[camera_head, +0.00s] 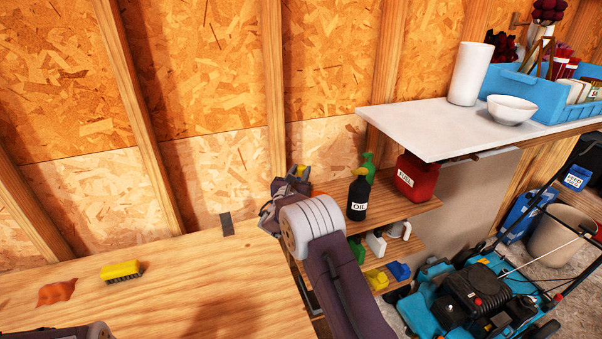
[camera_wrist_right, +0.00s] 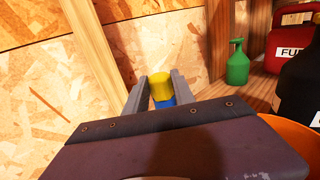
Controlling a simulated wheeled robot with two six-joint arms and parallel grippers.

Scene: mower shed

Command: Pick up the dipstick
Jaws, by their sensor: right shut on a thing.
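My right gripper (camera_head: 299,172) is at the left end of the wooden shelf, by the plywood wall. In the right wrist view its two fingers (camera_wrist_right: 160,90) are shut on a yellow-topped thing (camera_wrist_right: 160,82) with a blue part below. In the head view only a small yellow bit of it shows, and my arm hides the rest. I cannot tell whether this thing is the dipstick, and I make out no dipstick elsewhere. Part of my left arm shows at the bottom left; its gripper is out of view.
The shelf holds a black oil bottle (camera_head: 357,196), a green spray bottle (camera_wrist_right: 238,65) and a red fuel can (camera_head: 416,178). An orange round thing (camera_wrist_right: 292,130) is close to the right gripper. A yellow brush (camera_head: 121,271) and orange cloth (camera_head: 56,292) lie on the bench. A blue mower (camera_head: 470,300) stands right.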

